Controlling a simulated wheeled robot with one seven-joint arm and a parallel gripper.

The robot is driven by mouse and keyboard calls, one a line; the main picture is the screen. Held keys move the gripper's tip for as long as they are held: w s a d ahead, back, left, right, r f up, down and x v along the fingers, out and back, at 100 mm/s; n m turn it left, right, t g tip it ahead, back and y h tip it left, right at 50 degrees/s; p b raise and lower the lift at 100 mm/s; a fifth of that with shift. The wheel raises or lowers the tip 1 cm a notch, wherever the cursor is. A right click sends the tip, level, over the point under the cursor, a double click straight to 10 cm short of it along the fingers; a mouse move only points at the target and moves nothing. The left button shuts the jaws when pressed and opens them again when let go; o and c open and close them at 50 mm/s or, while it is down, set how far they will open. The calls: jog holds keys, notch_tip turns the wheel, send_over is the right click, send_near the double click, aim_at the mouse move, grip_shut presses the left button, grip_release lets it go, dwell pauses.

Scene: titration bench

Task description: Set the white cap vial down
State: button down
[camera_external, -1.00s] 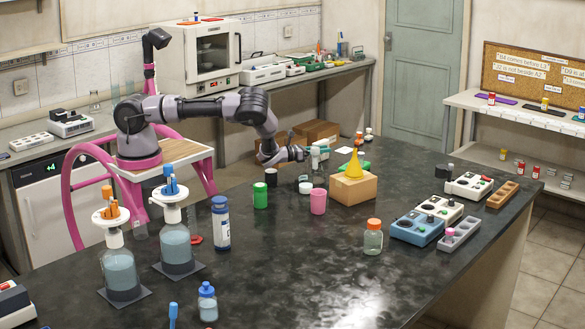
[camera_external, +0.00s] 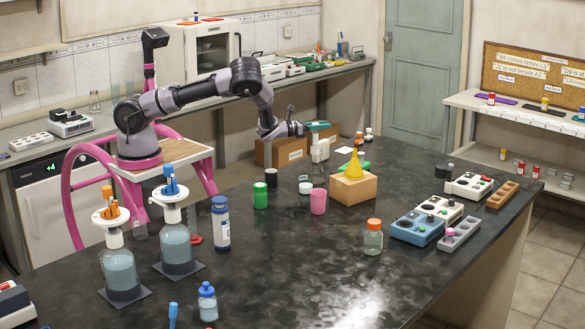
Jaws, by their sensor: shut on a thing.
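My gripper (camera_external: 299,129) is raised above the far edge of the dark bench, left of the yellow funnel. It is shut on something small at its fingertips. Its shape is too small to make out. A white-topped piece (camera_external: 320,150) shows just below and right of the fingertips, above a clear glass shape (camera_external: 319,173). I cannot tell whether this is the white cap vial or whether it touches the gripper. A low white piece (camera_external: 305,188) lies on the bench in front, beside the pink cup.
The pink cup (camera_external: 318,202), green jar (camera_external: 260,195) and black jar (camera_external: 271,177) stand close by. The yellow funnel (camera_external: 354,166) sits on a wooden block (camera_external: 353,189) to the right. The bench's middle front (camera_external: 300,260) is mostly clear.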

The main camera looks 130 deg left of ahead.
notch_tip(320, 180, up, 11)
jog(key=w+d+m+t+h, duration=0.1)
jog(key=w+d+t, duration=0.1)
jog(key=w+d, duration=0.9)
jog(key=w+d+m+t+h, duration=0.2)
jog(key=w+d, duration=0.3)
jog(key=w, duration=1.1)
jog(key=w+d+m+t+h, duration=0.1)
jog(key=w+d, duration=0.8)
jog(key=d, duration=0.4)
jog(key=w+d+m+t+h, duration=0.2)
jog(key=w+d, duration=0.7)
jog(key=d, duration=0.3)
jog(key=shift+f, duration=10.65)
